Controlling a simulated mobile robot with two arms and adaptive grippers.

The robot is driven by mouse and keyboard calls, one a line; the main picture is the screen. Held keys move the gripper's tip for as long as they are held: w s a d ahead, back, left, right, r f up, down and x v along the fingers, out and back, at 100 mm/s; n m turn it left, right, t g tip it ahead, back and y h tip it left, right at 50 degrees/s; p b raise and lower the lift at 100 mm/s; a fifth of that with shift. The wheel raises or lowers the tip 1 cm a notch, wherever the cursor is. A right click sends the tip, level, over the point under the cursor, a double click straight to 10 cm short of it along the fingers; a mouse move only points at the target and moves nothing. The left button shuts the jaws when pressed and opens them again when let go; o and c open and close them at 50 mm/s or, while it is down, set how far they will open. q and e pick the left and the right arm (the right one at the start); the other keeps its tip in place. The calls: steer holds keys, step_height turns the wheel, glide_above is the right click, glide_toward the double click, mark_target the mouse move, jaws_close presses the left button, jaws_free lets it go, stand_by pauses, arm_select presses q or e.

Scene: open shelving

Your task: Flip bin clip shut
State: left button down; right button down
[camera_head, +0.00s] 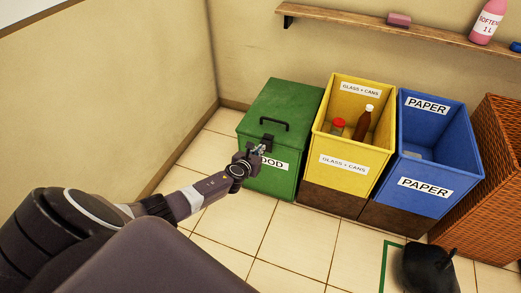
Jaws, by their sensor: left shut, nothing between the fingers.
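The green food bin (283,105) stands in the corner with its lid down and a black handle (274,125) on top. A dark clip (266,141) sits at the front edge of the lid; it is small and partly behind my gripper, so I cannot tell its position. My left gripper (259,149) is shut and empty at the bin's front, right by the clip. I cannot tell whether it touches the clip. My right gripper is not in view.
A yellow glass and cans bin (345,165) and a blue paper bin (428,197) stand open to the right, beside a wicker basket (481,185). A wooden shelf (360,25) hangs above. A black object (428,268) lies at the lower right.

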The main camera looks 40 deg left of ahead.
arm_select(q)
steer(key=shift+r, duration=0.25)
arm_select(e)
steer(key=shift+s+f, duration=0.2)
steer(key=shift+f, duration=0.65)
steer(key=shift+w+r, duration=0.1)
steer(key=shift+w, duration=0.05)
arm_select(q)
steer(key=shift+s, duration=0.1)
steer(key=v, duration=1.2)
